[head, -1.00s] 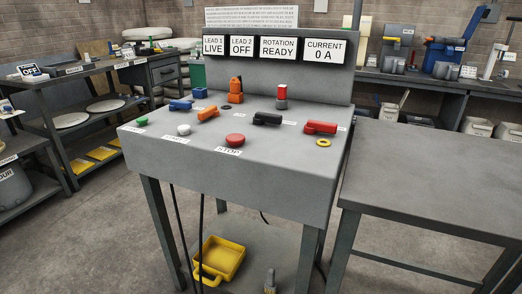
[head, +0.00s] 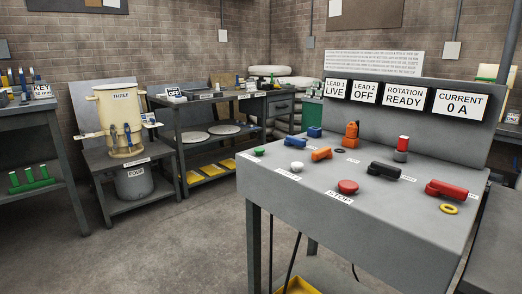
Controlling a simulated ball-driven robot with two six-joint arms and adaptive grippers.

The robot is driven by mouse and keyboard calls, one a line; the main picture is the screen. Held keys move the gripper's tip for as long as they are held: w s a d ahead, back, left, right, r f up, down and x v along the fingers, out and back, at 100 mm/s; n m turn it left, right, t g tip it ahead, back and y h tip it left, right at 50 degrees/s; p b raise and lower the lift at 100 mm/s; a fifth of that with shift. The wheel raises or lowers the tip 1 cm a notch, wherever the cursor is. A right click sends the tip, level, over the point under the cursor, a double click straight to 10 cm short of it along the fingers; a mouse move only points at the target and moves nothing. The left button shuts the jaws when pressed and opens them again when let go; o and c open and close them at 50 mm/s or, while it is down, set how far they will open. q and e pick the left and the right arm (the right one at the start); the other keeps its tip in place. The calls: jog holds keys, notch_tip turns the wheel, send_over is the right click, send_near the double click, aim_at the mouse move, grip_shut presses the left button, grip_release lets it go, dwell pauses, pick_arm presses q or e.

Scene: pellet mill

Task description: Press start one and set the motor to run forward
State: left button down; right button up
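A grey control desk (head: 300,194) stands at the right in the head view. A green button (head: 258,151) and a white button (head: 296,166) sit near its front left edge; their labels are too small to read surely. A red button (head: 347,187) has a STOP label (head: 340,197). Display signs read LEAD 1 LIVE (head: 336,88), LEAD 2 OFF (head: 365,92), ROTATION READY (head: 403,97) and CURRENT 0 A (head: 460,104). Neither gripper is in view.
A yellow ring (head: 448,209) lies by the red handle. A taller orange piece (head: 351,135) and a red-topped grey piece (head: 402,149) stand farther back. A cream bucket (head: 118,110) stands on a left bench. The floor (head: 205,240) before the desk is open.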

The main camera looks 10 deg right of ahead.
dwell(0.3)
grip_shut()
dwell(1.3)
